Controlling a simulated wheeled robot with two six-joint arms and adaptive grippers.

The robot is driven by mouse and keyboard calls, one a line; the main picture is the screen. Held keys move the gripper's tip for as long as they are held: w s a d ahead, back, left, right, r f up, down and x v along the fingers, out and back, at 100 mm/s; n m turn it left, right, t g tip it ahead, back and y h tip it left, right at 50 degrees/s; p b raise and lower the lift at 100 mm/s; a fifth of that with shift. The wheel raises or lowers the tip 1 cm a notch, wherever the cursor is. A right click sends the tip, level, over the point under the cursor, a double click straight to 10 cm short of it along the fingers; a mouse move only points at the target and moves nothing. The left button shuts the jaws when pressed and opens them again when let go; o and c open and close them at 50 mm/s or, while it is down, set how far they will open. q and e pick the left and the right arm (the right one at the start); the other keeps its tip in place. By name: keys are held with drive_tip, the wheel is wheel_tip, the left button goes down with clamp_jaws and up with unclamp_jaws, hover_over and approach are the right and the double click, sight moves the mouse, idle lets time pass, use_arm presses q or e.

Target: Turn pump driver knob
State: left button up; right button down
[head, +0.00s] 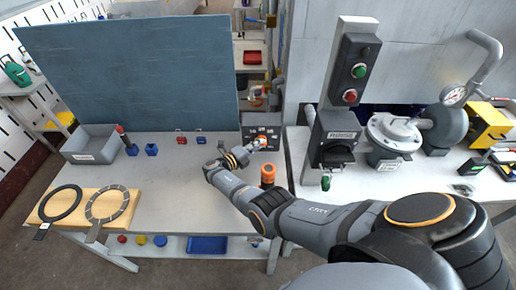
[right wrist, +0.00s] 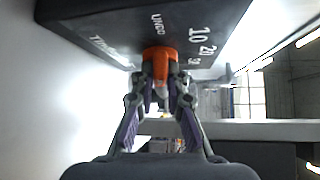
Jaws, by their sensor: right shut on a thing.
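My right gripper (head: 258,143) reaches to a dark box (head: 262,127) at the back of the left table. In the right wrist view, the fingers (right wrist: 161,82) are shut on an orange knob (right wrist: 160,54) on the face of the box (right wrist: 110,20). White markings such as "UNDO" and "10 20" surround the knob. The fingertips hide part of it. A separate black box (head: 335,138) with a label and a black rotary knob (head: 338,155) stands on the right table, apart from the gripper. I cannot read its label surely. My left gripper is not in view.
An orange-topped cylinder (head: 268,174) stands near my right forearm. A post with green and red buttons (head: 350,97) and a grey pump-like device (head: 392,130) stand on the right table. A grey bin (head: 92,145) and wooden board (head: 60,219) are far left.

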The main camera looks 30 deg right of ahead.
idle(0.4)
drive_tip(key=c, duration=1.4)
unclamp_jaws()
drive_tip(key=shift+o, duration=0.2)
drive_tip(key=shift+a, duration=0.3)
drive_tip(key=v, duration=0.7)
